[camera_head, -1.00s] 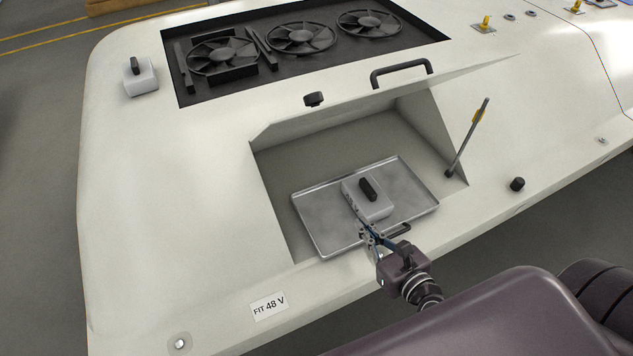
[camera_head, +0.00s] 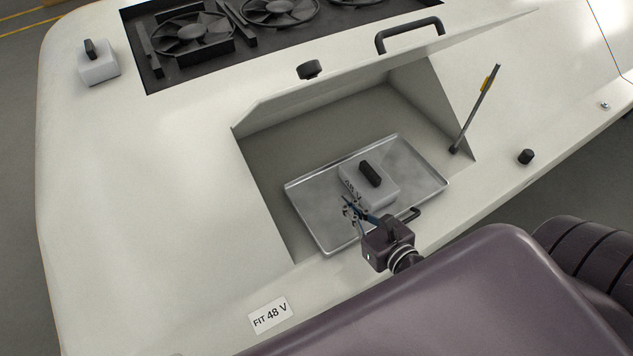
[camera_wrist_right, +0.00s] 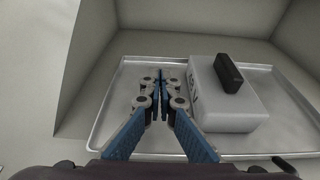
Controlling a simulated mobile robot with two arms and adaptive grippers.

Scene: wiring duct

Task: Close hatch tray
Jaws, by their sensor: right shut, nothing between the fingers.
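The metal tray (camera_head: 318,222) sits pulled out at the front of the open hatch recess (camera_head: 290,150), with a dark handle (camera_head: 408,216) on its front edge. A white block with a black grip, marked 48 V (camera_head: 382,192), stands on the tray. The tray (camera_wrist_right: 210,144) and block (camera_wrist_right: 235,102) also show in the right wrist view. My right gripper (camera_head: 350,203) is shut and empty, above the tray, left of the block and apart from the handle. In the right wrist view its fingertips (camera_wrist_right: 161,75) meet. My left gripper is out of view.
The raised hatch lid with a black handle (camera_head: 410,34) is over the recess. A prop rod (camera_head: 477,108) stands at the right. Another white block (camera_head: 98,68) sits upper left beside the fan bay (camera_head: 165,62). A label (camera_head: 270,315) reads FIT 48 V.

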